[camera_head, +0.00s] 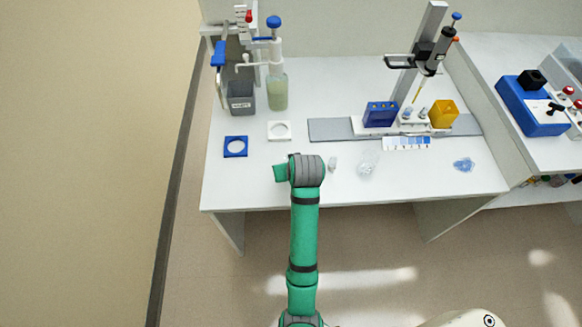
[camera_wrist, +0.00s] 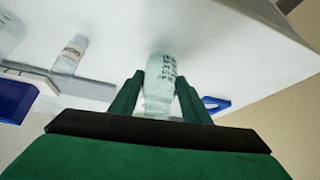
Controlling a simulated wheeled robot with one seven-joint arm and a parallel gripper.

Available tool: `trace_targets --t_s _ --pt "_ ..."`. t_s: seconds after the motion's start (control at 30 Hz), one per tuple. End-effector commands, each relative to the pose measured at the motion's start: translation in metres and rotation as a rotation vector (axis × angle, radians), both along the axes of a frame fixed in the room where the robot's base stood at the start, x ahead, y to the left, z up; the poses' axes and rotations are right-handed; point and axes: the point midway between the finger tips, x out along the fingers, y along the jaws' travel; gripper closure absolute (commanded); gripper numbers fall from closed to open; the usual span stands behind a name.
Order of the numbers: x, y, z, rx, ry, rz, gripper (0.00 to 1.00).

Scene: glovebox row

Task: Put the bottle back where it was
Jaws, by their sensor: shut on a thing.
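In the wrist view my gripper (camera_wrist: 158,84) is shut on a clear bottle (camera_wrist: 160,66) with dark printed marks, one finger on each side of it. In the head view my arm's end is over the front left of the white bench, and the held bottle is hidden there. The blue square ring (camera_head: 236,146) lies flat at the left of the bench, and a white square ring (camera_head: 279,130) lies beside it. The blue ring also shows right of the bottle in the wrist view (camera_wrist: 215,104).
A pump bottle (camera_head: 278,92) and grey bin (camera_head: 241,98) stand at the back left. A small pale vial (camera_head: 332,163) and clear crumpled-looking item (camera_head: 368,163) lie right of my arm.

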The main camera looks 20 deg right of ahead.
Motion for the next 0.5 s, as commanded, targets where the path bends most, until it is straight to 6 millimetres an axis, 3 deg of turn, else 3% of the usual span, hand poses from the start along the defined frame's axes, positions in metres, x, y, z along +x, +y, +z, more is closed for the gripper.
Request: trace_targets --t_s 0.1,0.5 --pt "0.0005 0.0012 -0.0088 0.000 0.000 0.002 0.85" --pt "0.0008 0.0020 -0.0122 0.000 -0.001 0.004 0.85"
